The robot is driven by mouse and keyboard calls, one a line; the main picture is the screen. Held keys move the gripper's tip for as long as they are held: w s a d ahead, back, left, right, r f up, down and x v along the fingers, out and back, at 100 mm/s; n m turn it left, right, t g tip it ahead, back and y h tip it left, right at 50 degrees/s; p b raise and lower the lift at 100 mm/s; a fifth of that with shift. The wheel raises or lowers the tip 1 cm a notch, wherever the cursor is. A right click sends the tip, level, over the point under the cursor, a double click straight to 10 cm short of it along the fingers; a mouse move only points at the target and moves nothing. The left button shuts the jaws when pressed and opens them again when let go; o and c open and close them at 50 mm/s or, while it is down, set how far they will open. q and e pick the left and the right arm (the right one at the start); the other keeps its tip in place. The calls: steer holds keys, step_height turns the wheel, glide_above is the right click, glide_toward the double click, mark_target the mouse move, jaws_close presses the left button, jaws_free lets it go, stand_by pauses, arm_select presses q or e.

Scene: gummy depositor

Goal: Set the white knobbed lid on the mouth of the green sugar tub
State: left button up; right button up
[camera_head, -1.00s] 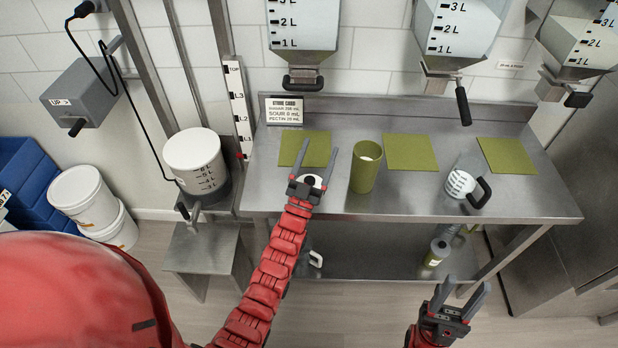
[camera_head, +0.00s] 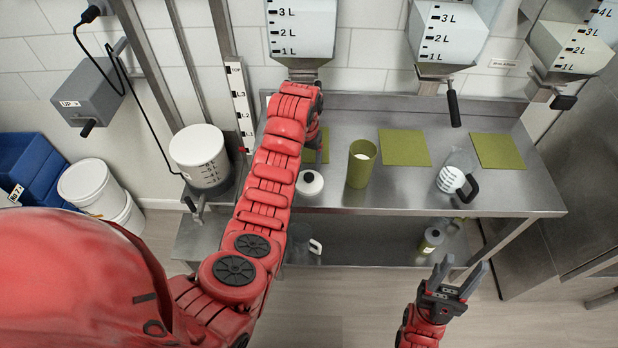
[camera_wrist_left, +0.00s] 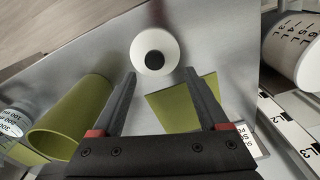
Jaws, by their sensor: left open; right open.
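The white lid (camera_head: 310,184) with a dark knob lies on the steel table near its front edge, left of the green tub. It also shows in the left wrist view (camera_wrist_left: 142,54), just beyond my fingertips. The green tub (camera_head: 360,168) stands upright and open with white contents. In the left wrist view the tub (camera_wrist_left: 62,125) is at the left. My left gripper (camera_wrist_left: 163,92) is open and empty, its fingers pointing toward the lid; in the head view my arm hides it. My right gripper (camera_head: 457,274) is open and empty, in front of the table.
Green mats (camera_head: 404,148) lie along the table, one partly behind my left arm. A measuring jug (camera_head: 453,177) with a black handle stands at the right. Hoppers (camera_head: 447,32) with levers hang above. A white bucket (camera_head: 199,158) stands left of the table.

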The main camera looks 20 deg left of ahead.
mark_target(309, 176)
arm_select(q)
steer(key=shift+s+f, duration=0.1)
steer(key=shift+s, duration=0.25)
steer(key=shift+f+b, duration=0.95)
steer(key=shift+b, duration=0.1)
steer(key=shift+w+d+f+b, duration=0.15)
steer(key=shift+f+b, duration=0.25)
steer(key=shift+b, duration=0.05)
steer(key=shift+w+d+f+b, duration=0.1)
steer(key=shift+f+b, duration=0.45)
steer(key=shift+b, duration=0.15)
steer(key=shift+w+d+r+p, duration=0.1)
steer(key=shift+d+r+p, duration=0.1)
steer(key=shift+p, duration=0.65)
step_height(309, 176, down, 3)
steer(key=shift+w+f+p, duration=0.1)
steer(key=shift+p, duration=0.65)
steer(key=shift+f, duration=0.1)
jaws_close()
